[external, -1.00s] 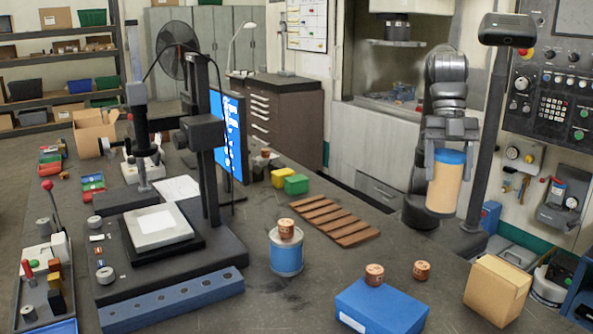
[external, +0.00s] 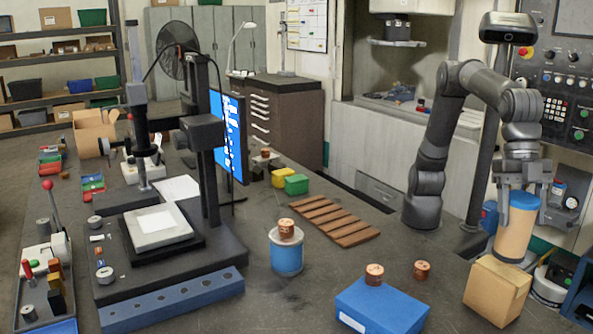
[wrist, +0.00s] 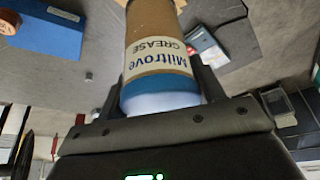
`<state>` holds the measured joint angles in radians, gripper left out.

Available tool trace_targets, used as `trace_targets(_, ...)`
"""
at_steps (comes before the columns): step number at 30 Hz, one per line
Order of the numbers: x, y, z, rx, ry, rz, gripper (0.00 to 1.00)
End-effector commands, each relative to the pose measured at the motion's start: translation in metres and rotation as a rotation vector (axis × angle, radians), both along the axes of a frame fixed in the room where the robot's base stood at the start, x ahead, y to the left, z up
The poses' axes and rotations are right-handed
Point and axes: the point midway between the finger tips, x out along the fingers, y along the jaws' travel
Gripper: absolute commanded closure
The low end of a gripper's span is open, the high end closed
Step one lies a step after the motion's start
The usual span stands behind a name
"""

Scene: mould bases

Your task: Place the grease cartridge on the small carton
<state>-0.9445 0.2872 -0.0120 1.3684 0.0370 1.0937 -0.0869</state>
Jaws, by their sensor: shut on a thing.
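The grease cartridge (external: 514,228) is a tan cylinder with a blue cap, upright in the external view. In the wrist view the cartridge (wrist: 158,50) shows its "Miltrove GREASE" label. My gripper (external: 522,201) is shut on it near the blue cap, one finger on each side. The small carton (external: 490,292) is a plain cardboard box at the lower right of the external view. The cartridge's lower end overlaps the rear part of the carton's top in the picture. I cannot tell whether they touch. The carton is not clearly visible in the wrist view.
A blue box (external: 380,312) with a copper-coloured piece (external: 374,275) on top lies left of the carton. Another such piece (external: 422,270) stands between them. A blue can (external: 287,255) and a wooden slatted board (external: 334,221) are farther left. A dark post (external: 487,150) stands behind my gripper.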

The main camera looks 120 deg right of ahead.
Motion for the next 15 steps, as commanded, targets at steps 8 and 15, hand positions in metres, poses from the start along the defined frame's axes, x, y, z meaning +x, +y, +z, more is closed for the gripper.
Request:
trace_targets(8, -0.001, 0.0, -0.033, -0.001, 0.002, 0.001, 0.76)
trace_targets(15, 0.0, 0.0, -0.038, 0.002, -0.001, 0.0, 0.76)
